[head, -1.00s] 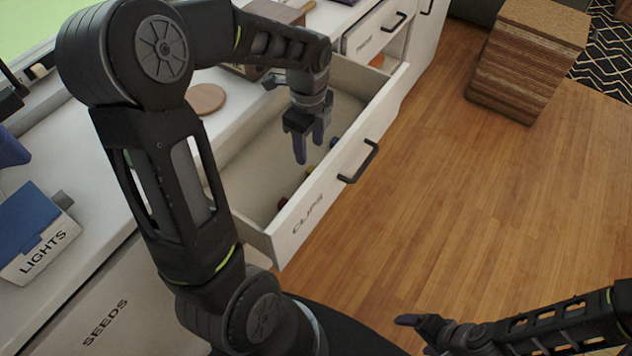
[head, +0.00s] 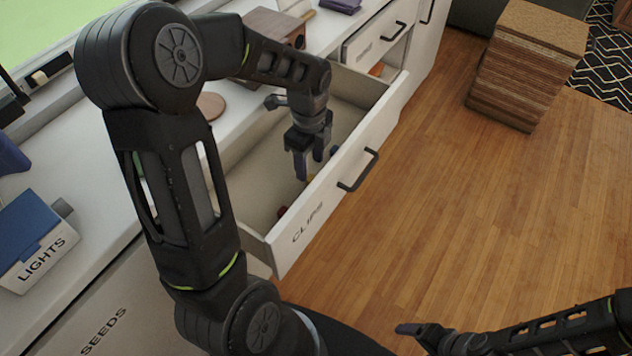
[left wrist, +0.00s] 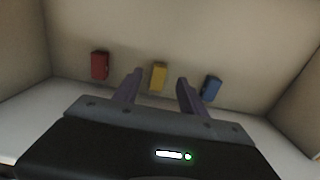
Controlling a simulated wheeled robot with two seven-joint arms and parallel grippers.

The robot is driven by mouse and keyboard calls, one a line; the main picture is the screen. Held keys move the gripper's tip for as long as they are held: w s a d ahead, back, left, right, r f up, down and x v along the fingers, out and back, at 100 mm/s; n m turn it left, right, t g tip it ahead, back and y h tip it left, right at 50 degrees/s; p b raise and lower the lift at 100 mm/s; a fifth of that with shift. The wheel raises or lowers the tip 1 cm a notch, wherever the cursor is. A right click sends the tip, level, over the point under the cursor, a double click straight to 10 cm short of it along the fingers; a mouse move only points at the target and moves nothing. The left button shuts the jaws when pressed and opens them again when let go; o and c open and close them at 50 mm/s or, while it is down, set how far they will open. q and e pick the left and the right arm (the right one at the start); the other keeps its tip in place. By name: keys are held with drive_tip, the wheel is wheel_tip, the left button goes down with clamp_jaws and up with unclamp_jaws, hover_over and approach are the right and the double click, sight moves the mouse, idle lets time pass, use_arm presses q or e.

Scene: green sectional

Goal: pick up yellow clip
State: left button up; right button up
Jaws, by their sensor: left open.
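The yellow clip (left wrist: 158,77) lies on the drawer floor in the left wrist view, between my left gripper's two fingers in the picture and a little beyond their tips. A red clip (left wrist: 99,65) lies to its left and a blue clip (left wrist: 211,88) to its right. My left gripper (head: 309,170) is open and empty, pointing down into the open drawer (head: 330,200) marked CLIPS; its fingers also show in the left wrist view (left wrist: 158,82). In the head view the gripper hides the yellow clip. My right gripper (head: 412,330) is low at the bottom right, away from the drawer; its opening is unclear.
The drawer's front panel and side walls stand close around my left gripper. A blue and white LIGHTS box (head: 38,240) and a round wooden disc (head: 210,106) are on the counter.

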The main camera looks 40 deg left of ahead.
sight(310, 177)
use_arm(q)
wheel_tip(310, 177, down, 5)
drive_tip(key=shift+r, duration=0.1)
drive_tip(key=shift+c, duration=0.2)
idle(0.4)
clamp_jaws()
idle(0.4)
